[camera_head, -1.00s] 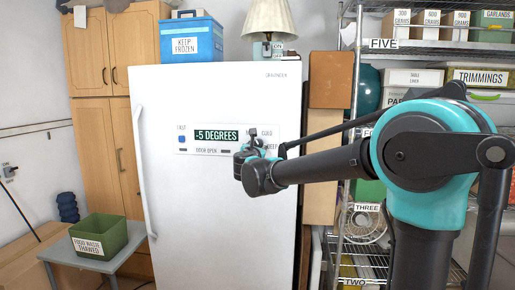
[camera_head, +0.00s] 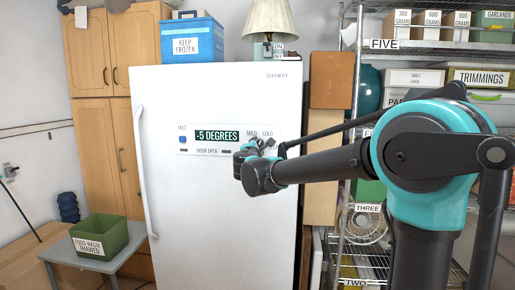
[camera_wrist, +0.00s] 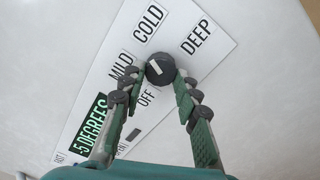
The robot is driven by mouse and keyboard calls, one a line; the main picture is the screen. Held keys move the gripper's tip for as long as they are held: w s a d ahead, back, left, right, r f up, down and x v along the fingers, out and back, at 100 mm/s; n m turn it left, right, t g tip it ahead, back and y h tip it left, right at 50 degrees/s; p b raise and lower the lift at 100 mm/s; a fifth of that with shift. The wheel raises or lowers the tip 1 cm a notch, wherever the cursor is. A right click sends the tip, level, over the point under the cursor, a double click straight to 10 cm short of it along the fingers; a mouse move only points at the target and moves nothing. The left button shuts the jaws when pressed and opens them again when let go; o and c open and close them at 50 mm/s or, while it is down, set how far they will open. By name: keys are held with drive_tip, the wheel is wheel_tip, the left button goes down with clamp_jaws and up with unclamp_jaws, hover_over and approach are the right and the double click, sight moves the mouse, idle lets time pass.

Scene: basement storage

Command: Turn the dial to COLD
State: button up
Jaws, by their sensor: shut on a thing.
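The dial (camera_wrist: 160,70) is a dark round knob with a white mark, on the white control panel of the freezer (camera_head: 215,210). In the wrist view the labels MILD (camera_wrist: 122,65), COLD (camera_wrist: 148,22), DEEP (camera_wrist: 197,37) and OFF (camera_wrist: 146,96) surround it. The white mark lies on the dial's upper-left side; I cannot tell exactly which label it points to. My gripper (camera_wrist: 158,82) is shut on the dial, one finger on each side. In the head view my gripper (camera_head: 262,146) hides the dial. The display (camera_head: 217,135) reads -5 DEGREES.
A blue cooler (camera_head: 191,38) and a lamp (camera_head: 268,25) stand on top of the freezer. A green bin (camera_head: 99,237) sits on a small table to the left. Wire shelves (camera_head: 400,58) with boxes stand to the right.

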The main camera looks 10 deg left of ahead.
drive_tip(key=shift+m, duration=1.2)
drive_tip(key=o, duration=1.2)
drive_tip(key=shift+c, duration=0.2)
drive_tip(key=shift+s, duration=0.1)
drive_tip(key=s, duration=1.1)
drive_tip(key=shift+s+a, duration=0.2)
drive_tip(key=shift+s, duration=0.2)
